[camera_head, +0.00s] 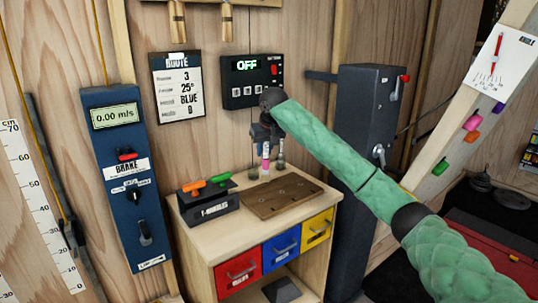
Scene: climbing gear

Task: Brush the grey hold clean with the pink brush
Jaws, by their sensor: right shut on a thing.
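My right gripper (264,134) comes in from the right on the green-sleeved arm and points down over the small cabinet. It is shut on the pink brush (265,159), which hangs upright below it, close above the back of the cabinet top. Whether the brush's lower end touches anything is too small to tell. Two greyish upright items (281,160) stand on either side of the brush. I cannot clearly make out the grey hold; a dark grey wedge-shaped block (282,290) lies in the open bottom of the cabinet. My left gripper is not in view.
A brown board (283,195) lies on the cabinet top (222,225), beside a black box (208,208) with orange and green handles. A black OFF panel (252,81) is close behind the gripper. A dark grey column (362,170) and a beam with coloured holds (472,122) stand right.

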